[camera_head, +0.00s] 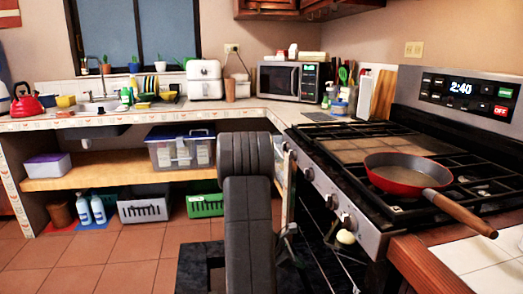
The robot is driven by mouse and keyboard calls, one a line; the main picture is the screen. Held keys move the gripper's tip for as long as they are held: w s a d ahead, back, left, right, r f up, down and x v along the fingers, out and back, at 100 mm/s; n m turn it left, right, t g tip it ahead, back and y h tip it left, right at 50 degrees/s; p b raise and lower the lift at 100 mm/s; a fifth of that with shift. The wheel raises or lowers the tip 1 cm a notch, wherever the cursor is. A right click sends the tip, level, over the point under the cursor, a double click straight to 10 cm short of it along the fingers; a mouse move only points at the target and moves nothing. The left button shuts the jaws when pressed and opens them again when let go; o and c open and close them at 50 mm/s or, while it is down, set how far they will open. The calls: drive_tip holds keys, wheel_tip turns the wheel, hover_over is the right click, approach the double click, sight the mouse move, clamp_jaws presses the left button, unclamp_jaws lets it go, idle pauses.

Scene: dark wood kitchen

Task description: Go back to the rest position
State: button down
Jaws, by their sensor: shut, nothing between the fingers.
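My dark grey arm stands upright in the middle of the head view, in front of the counter and left of the stove. My gripper (289,232) is mostly hidden behind the arm; only a small dark part shows at its right side, low by the oven front. It is shut with nothing seen in it, and it appears apart from the pan and the counter things.
A stove (365,215) stands close on the right, with a red pan (400,172) whose wooden handle points toward the front right. The oven front lies close to my arm. A counter (120,117) runs along the back. The tiled floor (130,250) at left is clear.

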drive_tip(key=s+a+p, duration=0.1)
drive_tip(key=s+a, duration=0.1)
drive_tip(key=a, duration=0.8)
drive_tip(key=s+a+p, duration=0.1)
drive_tip(key=s+a, duration=0.1)
drive_tip(key=a, duration=0.9)
drive_tip(key=shift+a, duration=0.2)
drive_tip(key=shift+s, duration=0.2)
